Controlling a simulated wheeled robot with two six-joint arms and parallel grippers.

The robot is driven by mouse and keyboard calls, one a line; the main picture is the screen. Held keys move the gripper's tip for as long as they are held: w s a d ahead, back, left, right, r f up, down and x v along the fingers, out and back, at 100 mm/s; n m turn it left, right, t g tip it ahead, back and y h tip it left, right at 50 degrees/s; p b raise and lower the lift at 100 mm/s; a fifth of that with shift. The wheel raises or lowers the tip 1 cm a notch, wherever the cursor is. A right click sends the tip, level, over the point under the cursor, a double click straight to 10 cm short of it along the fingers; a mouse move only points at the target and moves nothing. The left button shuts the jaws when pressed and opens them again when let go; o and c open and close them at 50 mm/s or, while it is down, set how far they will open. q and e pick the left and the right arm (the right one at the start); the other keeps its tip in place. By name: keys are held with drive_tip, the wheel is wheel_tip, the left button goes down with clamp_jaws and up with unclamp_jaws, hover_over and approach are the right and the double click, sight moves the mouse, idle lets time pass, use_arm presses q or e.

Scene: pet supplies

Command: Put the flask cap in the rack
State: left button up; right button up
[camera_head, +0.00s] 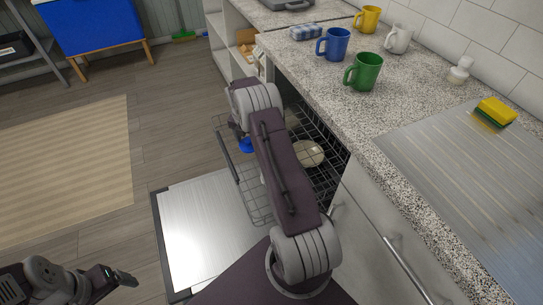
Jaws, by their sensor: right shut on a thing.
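The dishwasher rack (255,208) is a wire basket pulled out over the open dishwasher door. A small blue thing, which looks like the flask cap (247,147), shows over the rack's left part, just below my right wrist. My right gripper (242,138) points down there and is shut on it; my own arm hides most of the fingers. I cannot tell whether the cap touches the wires. My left gripper (122,279) is low at the left, away from the rack; its finger gap is not clear.
A pale round dish (308,153) sits in the rack. The open dishwasher door (205,230) lies below. The speckled counter (400,110) holds a blue mug (333,44), a green mug (363,72), other mugs and a sponge (496,111). The floor at left is clear around a striped rug (70,165).

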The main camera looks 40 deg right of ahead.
hover_over(251, 158)
drive_tip(key=f, duration=0.5)
drive_tip(key=shift+s+a+b, duration=0.15)
drive_tip(key=shift+a+b, duration=0.1)
drive_tip(key=shift+b, duration=0.15)
drive_tip(key=shift+f+b, duration=0.55)
drive_tip(key=shift+f, duration=1.2)
drive_tip(key=shift+f, duration=0.15)
drive_tip(key=o, duration=1.4)
drive_tip(key=shift+o, duration=0.2)
